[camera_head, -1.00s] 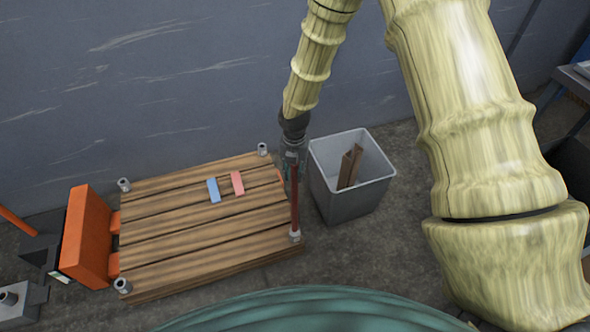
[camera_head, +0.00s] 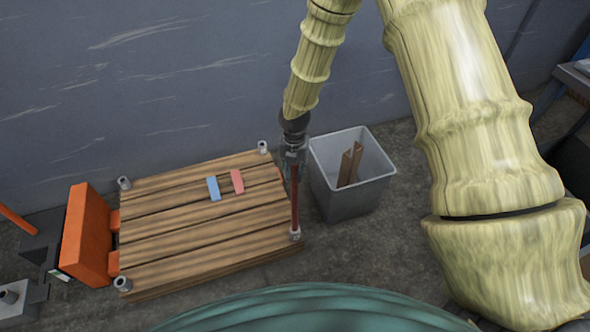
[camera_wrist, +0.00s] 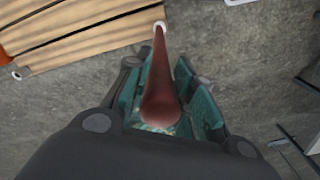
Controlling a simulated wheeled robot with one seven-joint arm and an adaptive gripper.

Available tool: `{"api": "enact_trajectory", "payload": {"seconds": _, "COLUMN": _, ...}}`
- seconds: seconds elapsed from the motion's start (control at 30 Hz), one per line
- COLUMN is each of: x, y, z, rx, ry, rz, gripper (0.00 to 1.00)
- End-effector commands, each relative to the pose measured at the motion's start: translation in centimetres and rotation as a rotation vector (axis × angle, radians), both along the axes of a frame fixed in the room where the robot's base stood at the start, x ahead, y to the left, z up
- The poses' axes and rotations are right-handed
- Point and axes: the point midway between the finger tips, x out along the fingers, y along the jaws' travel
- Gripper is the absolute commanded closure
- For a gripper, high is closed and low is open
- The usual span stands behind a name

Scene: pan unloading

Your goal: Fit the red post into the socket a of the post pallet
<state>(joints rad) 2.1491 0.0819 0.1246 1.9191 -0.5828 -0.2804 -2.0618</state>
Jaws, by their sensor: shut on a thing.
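My gripper (camera_head: 293,165) is shut on the upper part of the red post (camera_head: 295,205). The post stands close to upright at the near right corner of the post pallet (camera_head: 190,245). Its lower end meets the grey socket (camera_head: 295,235) at that corner; I cannot tell how deep it sits. No label marks this socket as a. In the wrist view the post (camera_wrist: 160,80) runs between my gripper's fingers (camera_wrist: 165,100), its far end at a pale ring (camera_wrist: 159,26) by the pallet's corner.
Other grey sockets stand at the far right (camera_head: 263,147), far left (camera_head: 124,183) and near left (camera_head: 122,284) corners. A blue piece (camera_head: 213,189) and a pink piece (camera_head: 237,181) lie on the slats. A grey bin (camera_head: 345,200) with brown pieces stands right of the pallet.

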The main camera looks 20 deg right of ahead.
Motion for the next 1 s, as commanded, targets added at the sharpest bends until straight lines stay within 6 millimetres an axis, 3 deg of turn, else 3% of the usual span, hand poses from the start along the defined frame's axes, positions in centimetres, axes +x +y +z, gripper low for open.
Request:
{"api": "enact_trajectory", "payload": {"seconds": 0.23, "x": 0.0, "y": 0.0, "z": -0.1, "rx": 0.0, "ry": -0.001, "rz": 0.0, "gripper": 1.0}}
{"api": "enact_trajectory", "payload": {"seconds": 0.27, "x": 0.0, "y": 0.0, "z": -0.1, "rx": 0.0, "ry": -0.001, "rz": 0.0, "gripper": 0.72}}
{"api": "enact_trajectory", "payload": {"seconds": 0.4, "x": 0.0, "y": 0.0, "z": -0.1, "rx": 0.0, "ry": 0.0, "rz": 0.0, "gripper": 0.5}}
{"api": "enact_trajectory", "payload": {"seconds": 0.77, "x": 0.0, "y": 0.0, "z": 0.1, "rx": 0.0, "ry": 0.0, "rz": 0.0, "gripper": 0.5}}
{"api": "enact_trajectory", "payload": {"seconds": 1.0, "x": 0.0, "y": 0.0, "z": 2.8, "rx": 0.0, "ry": -0.001, "rz": 0.0, "gripper": 0.5}}
